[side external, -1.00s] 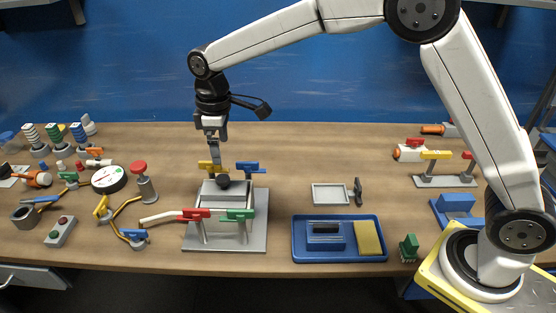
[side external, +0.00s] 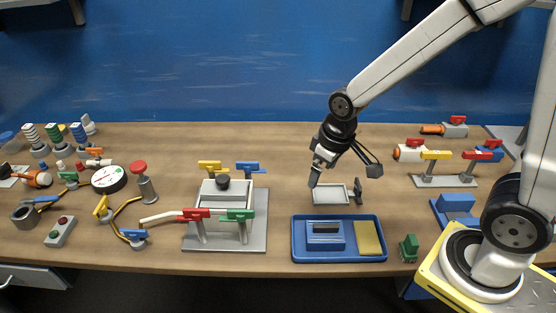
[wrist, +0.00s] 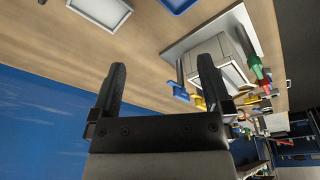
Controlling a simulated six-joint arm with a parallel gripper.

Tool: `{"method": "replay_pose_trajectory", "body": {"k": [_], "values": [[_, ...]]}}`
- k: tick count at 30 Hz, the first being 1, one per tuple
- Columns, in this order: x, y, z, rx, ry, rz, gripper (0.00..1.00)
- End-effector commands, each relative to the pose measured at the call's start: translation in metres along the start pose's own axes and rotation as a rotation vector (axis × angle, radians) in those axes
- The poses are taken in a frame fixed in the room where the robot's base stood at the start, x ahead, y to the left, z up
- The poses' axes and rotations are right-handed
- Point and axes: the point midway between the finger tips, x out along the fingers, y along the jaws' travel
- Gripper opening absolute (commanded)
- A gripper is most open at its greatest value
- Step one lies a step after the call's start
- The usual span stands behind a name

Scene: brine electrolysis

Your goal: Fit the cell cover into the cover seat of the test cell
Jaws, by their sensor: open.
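The test cell (side external: 209,211) is a pale box on a grey baseplate (side external: 257,243), left of centre in the side view. A dark round knob (side external: 223,182) shows at the top of the box, apparently that of the cell cover. I cannot tell how the cover sits in its seat. The cell also shows in the wrist view (wrist: 222,58), tilted by the camera angle. My gripper (side external: 313,181) is well right of the cell, tilted, close to the white tray (side external: 325,203). In the wrist view my gripper (wrist: 162,66) has its two fingers apart with nothing between them.
Red (side external: 195,214), green (side external: 238,214), yellow (side external: 210,166) and blue (side external: 248,168) clips or valves surround the cell. A blue tray (side external: 340,257) with a blue block and yellow sponge lies in front of my gripper. A small green brush (side external: 408,247) stands right. The middle rear table is clear.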

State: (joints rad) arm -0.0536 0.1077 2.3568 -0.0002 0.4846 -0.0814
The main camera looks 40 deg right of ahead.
Motion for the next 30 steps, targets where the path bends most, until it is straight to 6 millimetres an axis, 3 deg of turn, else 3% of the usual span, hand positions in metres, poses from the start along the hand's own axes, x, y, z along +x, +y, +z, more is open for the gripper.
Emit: {"method": "replay_pose_trajectory", "body": {"k": [3, 9, 30], "values": [[0.002, 0.006, 0.028, 0.067, 0.018, 0.007, 1.0], [0.004, 0.01, 0.052, 0.127, 0.037, 0.012, 1.0], [0.005, 0.011, 0.056, 0.135, 0.039, 0.013, 1.0]]}}
